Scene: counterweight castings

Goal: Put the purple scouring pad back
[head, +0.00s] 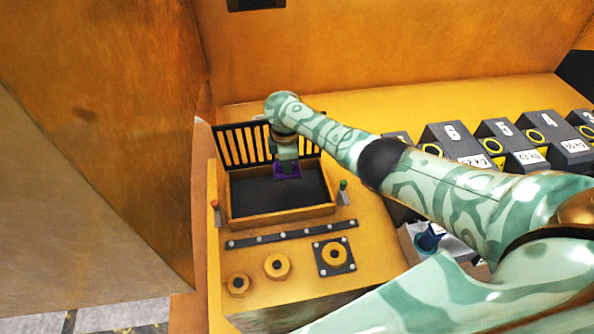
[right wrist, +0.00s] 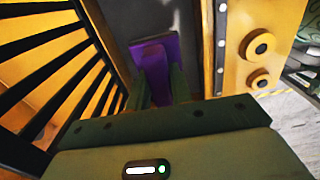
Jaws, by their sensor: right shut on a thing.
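The purple scouring pad (head: 288,174) is held in my right gripper (head: 287,168) over the dark floor of a yellow-rimmed tray (head: 285,217). In the right wrist view, the purple pad (right wrist: 153,62) sits between the two green fingers of my right gripper (right wrist: 160,88), which are shut on it. Whether the pad touches the tray floor, I cannot tell. My left gripper is not in view.
A black slatted rack (head: 240,147) stands along the tray's back edge. Several yellow knobs (head: 277,266) sit in front of the tray. Dark numbered weight blocks (head: 450,140) stand at the right. A tall yellow wall (head: 110,130) rises at the left.

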